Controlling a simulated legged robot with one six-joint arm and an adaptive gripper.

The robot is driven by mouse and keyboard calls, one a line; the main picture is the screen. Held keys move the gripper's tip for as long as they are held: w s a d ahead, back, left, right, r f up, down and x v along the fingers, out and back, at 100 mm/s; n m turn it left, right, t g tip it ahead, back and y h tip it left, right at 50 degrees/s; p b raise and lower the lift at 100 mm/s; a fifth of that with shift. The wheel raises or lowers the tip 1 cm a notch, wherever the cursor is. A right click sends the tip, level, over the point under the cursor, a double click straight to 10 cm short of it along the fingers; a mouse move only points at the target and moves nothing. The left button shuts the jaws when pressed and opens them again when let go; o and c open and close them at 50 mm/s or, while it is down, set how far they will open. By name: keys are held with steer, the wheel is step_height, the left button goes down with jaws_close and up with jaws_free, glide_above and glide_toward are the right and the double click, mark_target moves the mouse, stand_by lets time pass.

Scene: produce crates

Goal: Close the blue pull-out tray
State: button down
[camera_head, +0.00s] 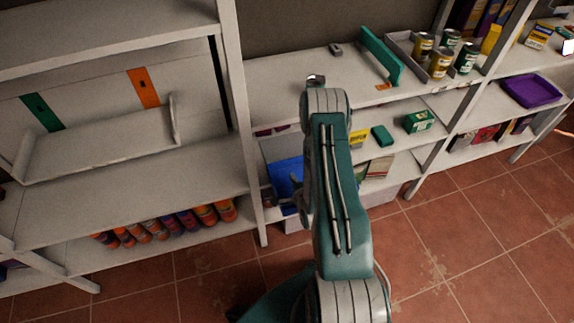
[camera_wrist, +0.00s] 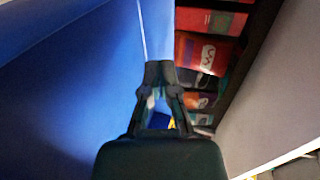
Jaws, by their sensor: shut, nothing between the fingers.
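The blue pull-out tray (camera_head: 285,176) shows in the head view on a lower shelf, just left of my arm, which hides part of it. In the wrist view large blue surfaces of the tray (camera_wrist: 65,100) fill the left side, with a pale edge line near the top middle. My gripper (camera_wrist: 160,70) points away from the camera with its fingertips together and nothing between them. The tips lie beside the right part of the blue surface; I cannot tell whether they touch it. In the head view my gripper is mostly hidden behind the arm.
Red and dark packages (camera_wrist: 203,52) stand right of the gripper in the wrist view, beside a pale panel (camera_wrist: 275,100). In the head view, a white upright (camera_head: 247,150) stands left of the tray. A green box (camera_head: 418,121) sits on a shelf to the right. The tiled floor is clear.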

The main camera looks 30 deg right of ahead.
mark_target(285, 161)
steer(key=x, duration=0.4)
steer(key=r+x, duration=0.1)
steer(key=x, duration=0.1)
steer(key=shift+w+d, duration=0.25)
steer(key=shift+d, duration=0.05)
steer(key=shift+w, duration=0.2)
